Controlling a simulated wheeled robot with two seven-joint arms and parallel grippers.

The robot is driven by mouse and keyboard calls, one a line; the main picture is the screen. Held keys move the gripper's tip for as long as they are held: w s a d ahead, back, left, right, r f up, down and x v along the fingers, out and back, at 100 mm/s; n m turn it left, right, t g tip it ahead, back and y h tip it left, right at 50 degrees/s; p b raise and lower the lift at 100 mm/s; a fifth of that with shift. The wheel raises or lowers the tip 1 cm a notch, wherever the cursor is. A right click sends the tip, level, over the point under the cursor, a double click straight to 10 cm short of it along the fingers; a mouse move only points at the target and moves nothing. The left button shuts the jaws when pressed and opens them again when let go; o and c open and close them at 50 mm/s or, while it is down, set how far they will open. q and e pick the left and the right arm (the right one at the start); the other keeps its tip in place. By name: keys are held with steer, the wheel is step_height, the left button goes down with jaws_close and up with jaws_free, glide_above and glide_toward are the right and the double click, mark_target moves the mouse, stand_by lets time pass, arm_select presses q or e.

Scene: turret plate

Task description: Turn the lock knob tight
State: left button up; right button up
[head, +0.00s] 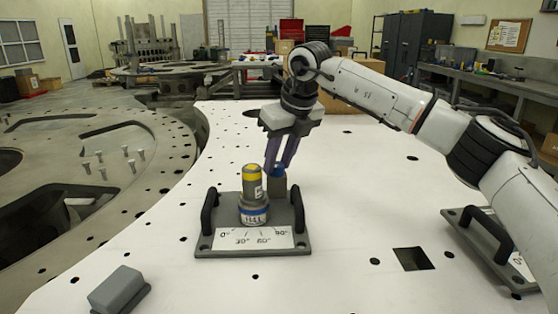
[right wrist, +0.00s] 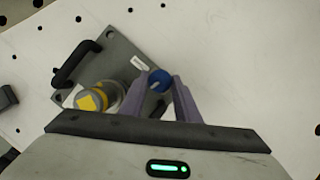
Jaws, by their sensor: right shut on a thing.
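The blue lock knob (head: 279,186) stands on the grey turret plate (head: 206,245), behind a grey post with a yellow top (head: 250,188) and a blue ring. My right gripper (head: 279,168) reaches down from above with its purple fingers at the knob. In the right wrist view the blue knob (right wrist: 158,76) sits between the two fingertips (right wrist: 160,86), and the gripper is shut on it. The fingers partly hide the knob's sides. A white scale label lies at the plate's front. My left gripper is not in view.
Black handles (head: 209,212) stand at both sides of the plate. A grey block (head: 118,288) lies at front left. A second plate with a handle (head: 487,236) is at right under my arm. The white table has round holes and a square opening (head: 413,259).

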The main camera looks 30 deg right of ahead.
steer(key=m, duration=0.1)
steer(key=m+h, duration=0.1)
steer(key=m, duration=0.2)
steer(key=shift+a+m+h, duration=0.25)
steer(key=shift+m+h, duration=0.05)
steer(key=shift+h, duration=0.1)
steer(key=m+h, duration=0.1)
steer(key=m, duration=0.2)
steer(key=shift+w+a+r+m+g, duration=0.1)
steer(key=shift+m+g, duration=0.3)
steer(key=m+g+h+p, duration=0.1)
steer(key=m, duration=0.2)
steer(key=shift+w+r, duration=0.1)
steer(key=m+p, duration=0.1)
steer(key=m, duration=0.1)
steer(key=shift+a+m+g+h, duration=0.1)
steer(key=shift+m+g+h, duration=0.2)
steer(key=shift+h, duration=0.1)
steer(key=shift+m+g+p, duration=0.3)
steer(key=shift+m+p, duration=0.35)
steer(key=shift+m, duration=0.15)
steer(key=o, duration=1)
steer(key=shift+o, duration=0.2)
